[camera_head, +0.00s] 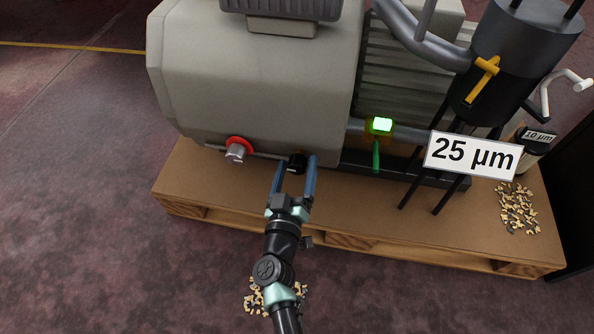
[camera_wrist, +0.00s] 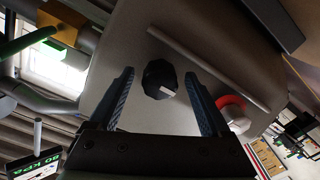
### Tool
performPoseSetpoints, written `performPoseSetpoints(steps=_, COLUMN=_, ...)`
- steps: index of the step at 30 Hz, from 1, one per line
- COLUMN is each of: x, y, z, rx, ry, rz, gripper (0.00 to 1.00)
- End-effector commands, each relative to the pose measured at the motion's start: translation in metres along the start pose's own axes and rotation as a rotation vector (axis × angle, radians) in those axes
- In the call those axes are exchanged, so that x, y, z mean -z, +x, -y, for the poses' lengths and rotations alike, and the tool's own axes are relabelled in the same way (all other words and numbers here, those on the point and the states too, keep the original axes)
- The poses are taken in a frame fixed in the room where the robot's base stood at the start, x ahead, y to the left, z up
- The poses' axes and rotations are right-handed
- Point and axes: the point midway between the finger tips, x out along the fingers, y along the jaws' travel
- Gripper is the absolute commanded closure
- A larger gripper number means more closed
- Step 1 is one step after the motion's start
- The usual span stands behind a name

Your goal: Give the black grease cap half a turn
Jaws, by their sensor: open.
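The black grease cap (camera_head: 297,161) sits low on the front of the grey pump housing (camera_head: 255,85). In the wrist view the cap (camera_wrist: 159,78) is a dark faceted knob with a small white mark on its lower right side. My gripper (camera_head: 296,163) is open, with one blue finger on each side of the cap. In the wrist view my gripper (camera_wrist: 160,85) shows a visible gap between each finger and the cap. Whether the fingertips reach past the cap's face is hard to tell.
A silver plug with a red ring (camera_head: 237,150) is left of the cap, beside a thin rod. A green lever (camera_head: 376,156) and a lit green display (camera_head: 381,125) are to the right. The housing stands on a wooden pallet (camera_head: 400,222). A "25 µm" sign (camera_head: 472,155) is further right.

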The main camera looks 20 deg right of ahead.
Motion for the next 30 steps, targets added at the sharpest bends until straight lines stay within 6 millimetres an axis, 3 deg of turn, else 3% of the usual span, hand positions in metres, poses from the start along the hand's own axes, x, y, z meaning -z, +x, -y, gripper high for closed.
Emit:
performPoseSetpoints(steps=11, x=0.0003, y=0.0078, z=-0.0007, rx=0.000, ry=0.001, rz=0.001, gripper=0.18)
performPoseSetpoints(steps=25, x=0.0003, y=0.0074, z=-0.0005, rx=0.000, ry=0.001, rz=0.000, gripper=0.99)
performPoseSetpoints(steps=30, x=0.0005, y=0.0074, z=-0.0005, rx=0.000, ry=0.006, rz=0.000, gripper=1.00)
